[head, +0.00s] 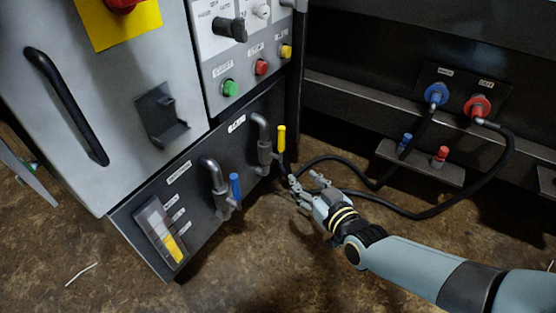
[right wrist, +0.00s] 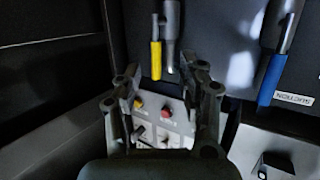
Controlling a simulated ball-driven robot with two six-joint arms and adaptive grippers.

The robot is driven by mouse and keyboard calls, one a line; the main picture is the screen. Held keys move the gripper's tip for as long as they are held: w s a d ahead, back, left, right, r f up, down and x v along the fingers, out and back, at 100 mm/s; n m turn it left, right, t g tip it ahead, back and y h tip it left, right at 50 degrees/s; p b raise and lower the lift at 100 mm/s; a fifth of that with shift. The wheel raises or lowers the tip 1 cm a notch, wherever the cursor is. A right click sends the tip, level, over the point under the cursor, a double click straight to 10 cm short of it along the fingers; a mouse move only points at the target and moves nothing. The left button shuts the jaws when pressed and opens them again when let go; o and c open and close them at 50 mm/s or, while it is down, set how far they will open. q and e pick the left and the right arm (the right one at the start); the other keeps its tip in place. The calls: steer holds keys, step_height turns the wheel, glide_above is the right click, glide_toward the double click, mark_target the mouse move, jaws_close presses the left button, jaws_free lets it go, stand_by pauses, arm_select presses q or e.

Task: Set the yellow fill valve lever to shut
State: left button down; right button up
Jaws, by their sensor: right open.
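The yellow fill valve lever (head: 281,139) stands upright beside a grey pipe fitting (head: 264,152) on the dark lower panel of the machine. In the right wrist view the yellow lever (right wrist: 156,60) shows beyond the fingertips, beside a grey pipe. My right gripper (head: 306,183) is open and empty, a little below and to the right of the lever in the head view. Its two fingers (right wrist: 163,80) are spread apart in the wrist view, and I see no contact with the lever. My left gripper is not in view.
A blue lever (head: 235,188) with its own pipe is left of the yellow one. A level gauge (head: 162,234) is further left. Black hoses (head: 440,215) run behind my right arm to blue (head: 436,94) and red (head: 478,106) couplings. The floor in front is mostly clear.

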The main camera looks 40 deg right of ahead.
mark_target(283, 138)
steer(key=w+d+r+b, duration=0.1)
steer(key=w+b, duration=0.1)
steer(key=w, duration=0.2)
steer(key=w+d+r+t+b, duration=0.1)
steer(key=w+b, duration=0.1)
steer(key=w, duration=0.2)
steer(key=w+r+t+h+b, duration=0.1)
steer(key=w, duration=0.3)
steer(key=shift+w+d+m+b, duration=0.3)
steer(key=shift+d+m+b, duration=0.1)
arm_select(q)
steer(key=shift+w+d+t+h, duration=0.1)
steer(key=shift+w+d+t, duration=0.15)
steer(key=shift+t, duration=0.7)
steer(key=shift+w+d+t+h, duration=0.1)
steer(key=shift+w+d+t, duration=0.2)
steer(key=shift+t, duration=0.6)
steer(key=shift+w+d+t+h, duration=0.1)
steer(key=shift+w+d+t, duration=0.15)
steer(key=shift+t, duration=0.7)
arm_select(e)
steer(key=shift+w+d+r, duration=0.1)
steer(key=shift+w+d, duration=0.05)
steer(key=shift+w, duration=0.7)
jaws_close()
